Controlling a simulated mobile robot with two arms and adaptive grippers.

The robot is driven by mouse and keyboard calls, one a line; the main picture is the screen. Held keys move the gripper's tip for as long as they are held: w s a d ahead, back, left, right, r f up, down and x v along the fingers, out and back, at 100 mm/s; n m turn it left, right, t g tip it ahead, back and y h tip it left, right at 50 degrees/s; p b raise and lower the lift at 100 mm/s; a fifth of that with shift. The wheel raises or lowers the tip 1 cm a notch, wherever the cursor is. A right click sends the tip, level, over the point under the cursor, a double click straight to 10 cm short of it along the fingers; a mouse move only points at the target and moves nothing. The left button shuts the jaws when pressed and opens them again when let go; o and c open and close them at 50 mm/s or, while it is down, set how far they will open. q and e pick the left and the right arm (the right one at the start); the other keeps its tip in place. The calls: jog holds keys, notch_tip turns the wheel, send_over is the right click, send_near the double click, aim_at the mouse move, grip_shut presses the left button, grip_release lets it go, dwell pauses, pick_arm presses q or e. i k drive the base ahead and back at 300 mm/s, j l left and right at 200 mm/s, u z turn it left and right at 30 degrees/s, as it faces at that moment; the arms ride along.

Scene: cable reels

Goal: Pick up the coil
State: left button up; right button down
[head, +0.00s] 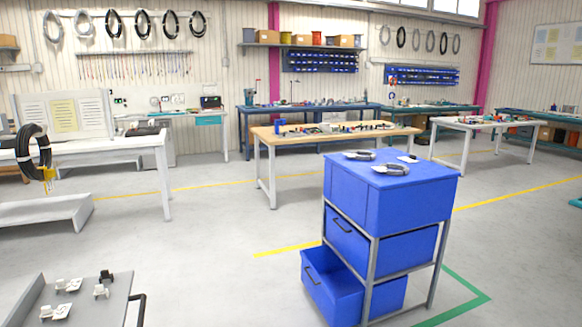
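The task line does not say which coil is meant. Neither of my grippers is in view.
The cabinet's bottom drawer (318,284) is pulled out to the left. A grey cart (98,306) with small white and black parts is at the lower left. A wooden-topped table (330,139) and a white table (90,149) stand behind. The floor between cart and cabinet is clear.

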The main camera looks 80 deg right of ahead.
aim_at(405, 170)
jog(key=z, duration=3.35)
jog(key=u, duration=0.2)
jog(key=i+l+u, duration=0.75)
jog(key=k, duration=0.05)
